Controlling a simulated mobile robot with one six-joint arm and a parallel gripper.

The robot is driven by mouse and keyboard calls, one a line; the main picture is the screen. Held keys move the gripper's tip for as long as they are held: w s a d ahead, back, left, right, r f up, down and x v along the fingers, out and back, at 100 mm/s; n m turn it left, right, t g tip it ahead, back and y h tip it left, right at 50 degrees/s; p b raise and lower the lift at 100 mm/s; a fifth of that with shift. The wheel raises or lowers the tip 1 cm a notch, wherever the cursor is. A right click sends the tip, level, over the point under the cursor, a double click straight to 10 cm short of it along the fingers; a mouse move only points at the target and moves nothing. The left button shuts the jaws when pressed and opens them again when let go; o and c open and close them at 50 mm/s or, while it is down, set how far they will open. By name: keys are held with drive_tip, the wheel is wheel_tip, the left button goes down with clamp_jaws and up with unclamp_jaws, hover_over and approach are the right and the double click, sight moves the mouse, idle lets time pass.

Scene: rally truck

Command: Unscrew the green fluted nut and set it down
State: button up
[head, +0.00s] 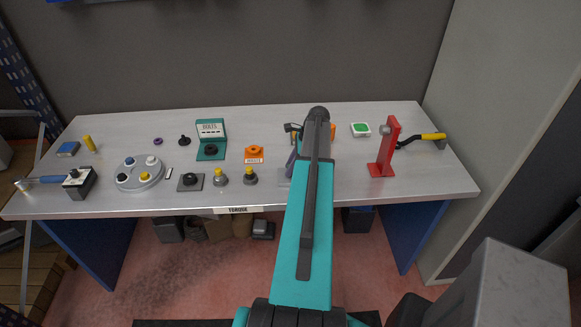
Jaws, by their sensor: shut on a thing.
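I cannot make out a green fluted nut in the head view; my own arm hides part of the bench. A green round patch (361,129) shows on a small white-edged square piece right of my arm, too small to tell what it is. My gripper is hidden behind my teal and dark arm, so its jaws and anything in them do not show. A purple upright piece (290,161) and a small dark piece (292,128) show just left of my arm, both partly covered.
The light grey bench (330,205) has clear room along its front edge. A red stand (386,150) and a yellow-and-black handle (432,137) are at right. A teal stand (211,130), an orange holder (254,154), a round grey plate (130,183) and a black box (79,183) are left.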

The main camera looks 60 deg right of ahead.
drive_tip(key=shift+s+d, duration=0.1)
drive_tip(key=shift+s, duration=0.1)
drive_tip(key=shift+n+g, duration=0.3)
drive_tip(key=shift+n, duration=0.5)
drive_tip(key=shift+y, duration=0.3)
drive_tip(key=shift+n, duration=0.4)
drive_tip(key=shift+n+g, duration=0.3)
drive_tip(key=shift+n, duration=0.2)
drive_tip(key=shift+w+y, duration=0.1)
drive_tip(key=shift+y, duration=0.2)
drive_tip(key=shift+n, duration=0.8)
drive_tip(key=shift+c, duration=0.3)
